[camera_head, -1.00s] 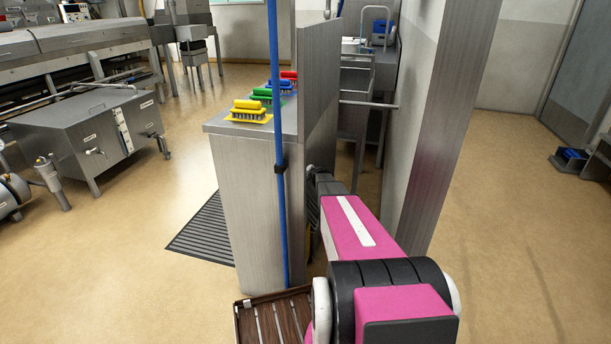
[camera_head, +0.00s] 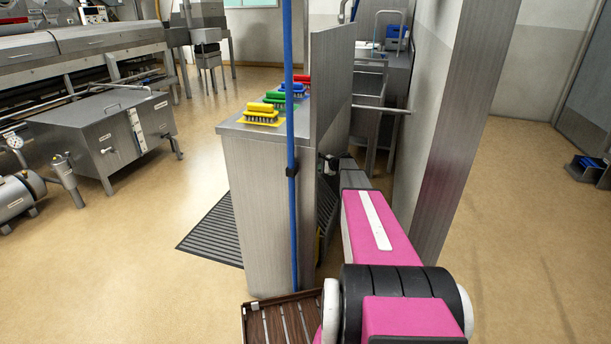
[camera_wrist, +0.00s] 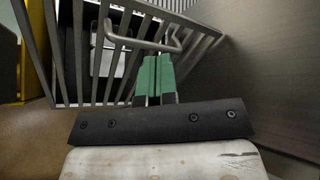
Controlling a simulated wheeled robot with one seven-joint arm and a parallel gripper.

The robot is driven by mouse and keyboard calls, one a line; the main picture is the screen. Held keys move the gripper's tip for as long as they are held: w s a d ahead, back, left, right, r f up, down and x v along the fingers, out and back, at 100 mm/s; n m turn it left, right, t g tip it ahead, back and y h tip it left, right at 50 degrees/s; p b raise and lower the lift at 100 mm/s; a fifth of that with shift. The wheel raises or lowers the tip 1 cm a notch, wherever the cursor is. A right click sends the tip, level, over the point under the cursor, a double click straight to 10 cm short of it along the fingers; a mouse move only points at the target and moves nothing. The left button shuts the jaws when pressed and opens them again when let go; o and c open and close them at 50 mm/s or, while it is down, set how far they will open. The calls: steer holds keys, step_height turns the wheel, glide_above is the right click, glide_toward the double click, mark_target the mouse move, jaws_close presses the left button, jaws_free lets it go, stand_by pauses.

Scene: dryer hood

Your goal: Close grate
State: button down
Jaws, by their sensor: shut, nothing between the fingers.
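The grate (camera_wrist: 205,47) is a set of grey metal bars across the upper part of the wrist view, slanting away, with a dark space behind. Its bent metal handle (camera_wrist: 140,43) crosses in front of the bars. My gripper (camera_wrist: 157,62) has green fingertips, held together and empty. The tips sit just below the handle in the picture; I cannot tell whether they touch it. In the head view, the grate (camera_head: 327,205) shows only as a dark barred strip beside the steel cabinet, and my gripper is hidden beyond my arm.
The steel cabinet (camera_head: 262,215) stands left of my arm, with coloured brushes (camera_head: 262,112) on top. A blue pole (camera_head: 291,140) stands before it. A wall edge (camera_head: 455,130) is close on the right. Open floor (camera_head: 530,240) lies farther right.

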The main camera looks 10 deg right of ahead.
steer(key=d+r+m+g+y, duration=0.2)
steer(key=d+m+g, duration=0.1)
steer(key=m, duration=0.2)
steer(key=shift+m, duration=0.3)
steer(key=x, duration=1.3)
steer(key=shift+w+a+f, duration=0.15)
steer(key=shift+w+a, duration=0.1)
steer(key=shift+w, duration=0.1)
steer(key=shift+g, duration=0.3)
